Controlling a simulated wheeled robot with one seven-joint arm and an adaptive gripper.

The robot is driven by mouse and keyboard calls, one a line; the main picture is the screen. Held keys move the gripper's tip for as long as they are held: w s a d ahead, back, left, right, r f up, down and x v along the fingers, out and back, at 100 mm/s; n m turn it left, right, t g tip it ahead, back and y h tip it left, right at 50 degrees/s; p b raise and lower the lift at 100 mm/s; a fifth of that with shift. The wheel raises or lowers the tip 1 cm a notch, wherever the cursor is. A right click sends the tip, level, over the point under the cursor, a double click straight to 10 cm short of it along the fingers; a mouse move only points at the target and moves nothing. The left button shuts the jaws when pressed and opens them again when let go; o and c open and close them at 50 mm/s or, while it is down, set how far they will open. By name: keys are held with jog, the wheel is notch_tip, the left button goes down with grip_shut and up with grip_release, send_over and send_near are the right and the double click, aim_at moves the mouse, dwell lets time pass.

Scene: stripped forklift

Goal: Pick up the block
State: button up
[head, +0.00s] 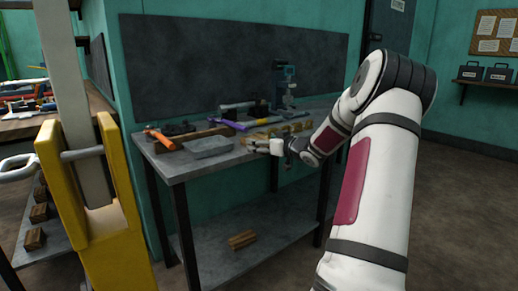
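A wooden block (242,239) lies on the lower shelf of the grey metal workbench (262,228), near its middle. Several smaller wooden blocks (35,238) sit on a low shelf at the far left. The picture does not settle which block the task means. My gripper (254,146) is at the front edge of the bench top, fingers pointing left, well above the block on the lower shelf and apart from it. Its fingers are small and pale here, so I cannot tell whether they are open or shut.
The bench top holds a grey tray (208,146), an orange-handled hammer (160,139), a purple tool (229,124) and a blue-grey machine (285,85). Yellowish items lie behind my gripper. A yellow forklift part (110,245) stands at the left front. The floor at right is clear.

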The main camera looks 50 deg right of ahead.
jog(key=c, duration=1.5)
jog(key=shift+r, duration=0.1)
jog(key=shift+r+p, duration=0.75)
jog(key=shift+r, duration=0.1)
jog(key=f+p+v, duration=0.1)
jog(key=v, duration=0.5)
jog(key=f+p+v, duration=0.1)
jog(key=p+v, duration=0.1)
jog(key=v, duration=0.3)
jog(key=f+p+v, duration=0.1)
jog(key=p+v, duration=0.1)
jog(key=v, duration=0.4)
jog(key=shift+s, duration=0.55)
